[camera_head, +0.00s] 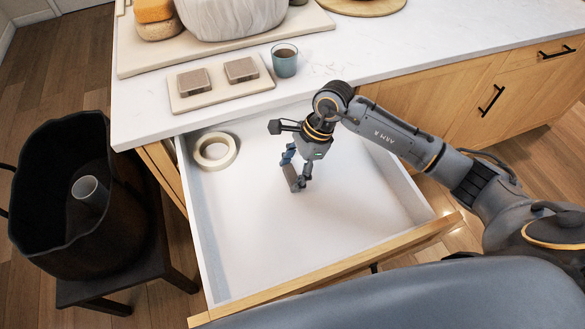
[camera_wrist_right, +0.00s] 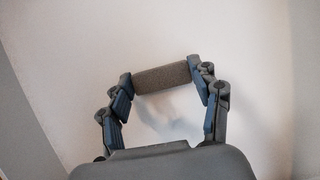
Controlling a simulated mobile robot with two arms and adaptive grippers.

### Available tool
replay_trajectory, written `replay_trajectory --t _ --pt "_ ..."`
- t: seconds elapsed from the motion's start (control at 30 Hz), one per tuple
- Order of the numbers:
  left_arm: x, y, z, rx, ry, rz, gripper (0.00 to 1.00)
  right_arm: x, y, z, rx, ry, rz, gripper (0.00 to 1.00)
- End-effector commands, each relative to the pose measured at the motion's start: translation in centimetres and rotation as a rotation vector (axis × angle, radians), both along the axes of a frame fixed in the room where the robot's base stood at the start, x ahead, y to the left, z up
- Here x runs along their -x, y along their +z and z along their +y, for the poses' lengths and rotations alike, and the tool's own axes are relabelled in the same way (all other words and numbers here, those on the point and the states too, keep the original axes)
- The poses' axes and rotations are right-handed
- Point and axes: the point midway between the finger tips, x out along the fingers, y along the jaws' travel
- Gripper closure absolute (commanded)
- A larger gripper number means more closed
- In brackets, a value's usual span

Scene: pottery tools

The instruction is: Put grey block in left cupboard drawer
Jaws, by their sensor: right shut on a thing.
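The open white drawer (camera_head: 345,240) has a wooden front and sits under the left part of the counter. My right gripper (camera_head: 294,172) is inside the drawer's outline, pointing down, with the drawer floor beneath it. In the right wrist view, my right gripper (camera_wrist_right: 162,82) is shut on the grey block (camera_wrist_right: 162,77), which spans between its two fingertips. The block looks dark grey and rough. In the head view the block is small and hard to tell from the fingers. How far it is above the drawer floor I cannot tell. My left gripper is not in view.
A roll of tape (camera_head: 233,152) lies in the drawer's back left corner. On the counter are a beige board (camera_head: 222,96) with two grey-brown blocks and a grey cup (camera_head: 284,66). A dark bin (camera_head: 40,222) stands at the left. The drawer floor is otherwise clear.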

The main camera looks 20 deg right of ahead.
Motion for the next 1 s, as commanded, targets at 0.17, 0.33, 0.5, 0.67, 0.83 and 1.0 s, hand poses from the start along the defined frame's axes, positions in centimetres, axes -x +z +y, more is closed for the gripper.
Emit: replay_trajectory --t 0.17,0.33,0.5,0.67,0.83,1.0 --pt "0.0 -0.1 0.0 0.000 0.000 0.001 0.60 0.0 0.0 0.0 0.000 0.001 -0.001 0.46" --pt "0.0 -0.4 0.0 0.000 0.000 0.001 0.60 0.0 -0.2 0.0 0.000 0.000 -0.001 0.27" --pt "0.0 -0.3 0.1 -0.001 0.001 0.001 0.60 0.0 -0.2 0.0 0.000 0.000 -0.001 0.14" --pt "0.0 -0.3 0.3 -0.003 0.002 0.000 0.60 0.0 -0.2 0.0 0.000 0.000 0.000 0.14" --pt "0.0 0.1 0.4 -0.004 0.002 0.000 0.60 0.0 0.4 0.0 0.000 0.000 -0.001 0.14" --pt "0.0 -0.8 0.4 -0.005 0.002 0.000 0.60 -0.2 2.8 -1.3 0.002 0.000 -0.005 0.14"
